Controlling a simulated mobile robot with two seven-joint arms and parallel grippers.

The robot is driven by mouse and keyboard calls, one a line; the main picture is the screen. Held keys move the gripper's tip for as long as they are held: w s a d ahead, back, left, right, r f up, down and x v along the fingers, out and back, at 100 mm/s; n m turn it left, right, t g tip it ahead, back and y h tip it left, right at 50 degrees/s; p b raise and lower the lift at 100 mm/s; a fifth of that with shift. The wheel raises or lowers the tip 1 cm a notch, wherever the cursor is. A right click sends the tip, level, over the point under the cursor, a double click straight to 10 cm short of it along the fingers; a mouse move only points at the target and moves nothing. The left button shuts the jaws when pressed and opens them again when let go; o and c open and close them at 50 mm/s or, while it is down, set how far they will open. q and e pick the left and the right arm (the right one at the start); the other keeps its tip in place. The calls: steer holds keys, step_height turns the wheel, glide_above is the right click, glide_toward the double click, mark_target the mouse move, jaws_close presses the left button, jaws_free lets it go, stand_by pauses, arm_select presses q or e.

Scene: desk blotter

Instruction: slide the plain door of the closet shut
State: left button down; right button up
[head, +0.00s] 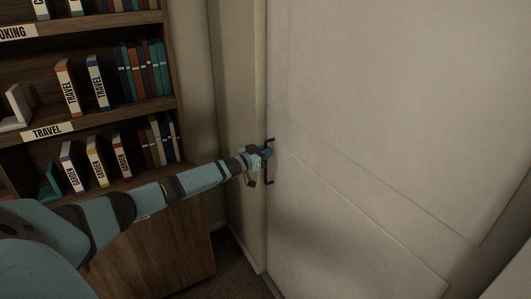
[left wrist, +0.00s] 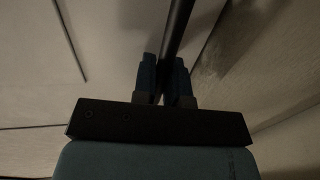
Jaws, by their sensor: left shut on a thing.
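The plain door (head: 380,120) is a large pale panel with thin grooves that fills the right of the head view. A black bar handle (head: 269,172) stands upright near its left edge. My left gripper (head: 267,153) is shut on the handle. In the left wrist view, the dark handle (left wrist: 180,28) runs between the two blue fingers (left wrist: 165,80), which close around it. The door's left edge lies close to a pale frame (head: 257,110); I cannot tell how wide any gap is. My right gripper is not in view.
A wooden bookshelf (head: 110,112) with several upright books and labels stands at the left, beside the pale wall. My left arm passes in front of it. A strip of dark floor (head: 240,275) shows below the door frame.

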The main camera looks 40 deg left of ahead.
arm_select(q)
steer(key=shift+a+r, duration=0.15)
steer(key=shift+a, duration=0.1)
steer(key=c, duration=1.3)
jaws_free()
steer(key=shift+w, duration=0.1)
steer(key=shift+o, duration=0.5)
steer(key=s+a+p, duration=0.1)
steer(key=s+a, duration=0.1)
steer(key=s, duration=1.1)
steer(key=shift+s+p, duration=0.35)
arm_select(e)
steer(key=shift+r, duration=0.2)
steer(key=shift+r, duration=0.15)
